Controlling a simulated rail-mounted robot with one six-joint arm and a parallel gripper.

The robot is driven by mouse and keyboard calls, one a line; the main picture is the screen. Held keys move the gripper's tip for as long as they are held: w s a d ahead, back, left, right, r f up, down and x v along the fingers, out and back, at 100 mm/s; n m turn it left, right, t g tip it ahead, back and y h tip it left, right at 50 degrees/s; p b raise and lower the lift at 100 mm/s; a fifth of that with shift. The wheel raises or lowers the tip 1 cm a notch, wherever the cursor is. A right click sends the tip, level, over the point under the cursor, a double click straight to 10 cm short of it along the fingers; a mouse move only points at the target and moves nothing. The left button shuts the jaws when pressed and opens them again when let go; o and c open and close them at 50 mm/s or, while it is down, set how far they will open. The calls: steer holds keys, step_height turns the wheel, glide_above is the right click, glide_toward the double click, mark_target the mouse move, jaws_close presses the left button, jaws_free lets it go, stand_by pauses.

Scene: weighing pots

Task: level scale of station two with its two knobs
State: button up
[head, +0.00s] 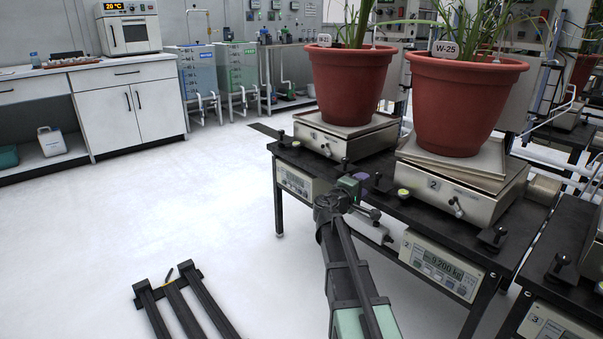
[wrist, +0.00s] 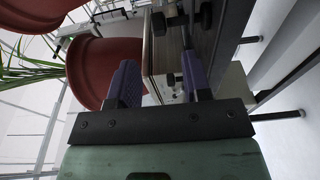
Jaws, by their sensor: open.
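The scale of station two (head: 462,196), marked 2, stands on the black table under a red pot (head: 462,100) labelled W-25. Its top plate (head: 455,160) looks tilted against the base. One black knob (head: 380,183) stands at its front left corner, another (head: 492,238) at its front right. A round yellow-green spot, perhaps a bubble level (head: 403,194), lies near the left knob; its bubble is too small to read. My gripper (head: 361,177) is just left of the left knob. In the wrist view its purple fingers (wrist: 159,80) are apart and empty, with the scale's side beyond them.
Another scale (head: 345,138) with a red pot (head: 348,82) stands to the left, behind my gripper. A display box (head: 440,266) hangs at the table's front edge. A third station's table (head: 575,210) is at the right. The floor at left is largely clear.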

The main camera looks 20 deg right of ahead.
mark_target(378, 175)
steer(key=x, duration=1.1)
steer(key=shift+s+d, duration=0.2)
steer(key=shift+s, duration=0.05)
steer(key=shift+c, duration=0.4)
jaws_close()
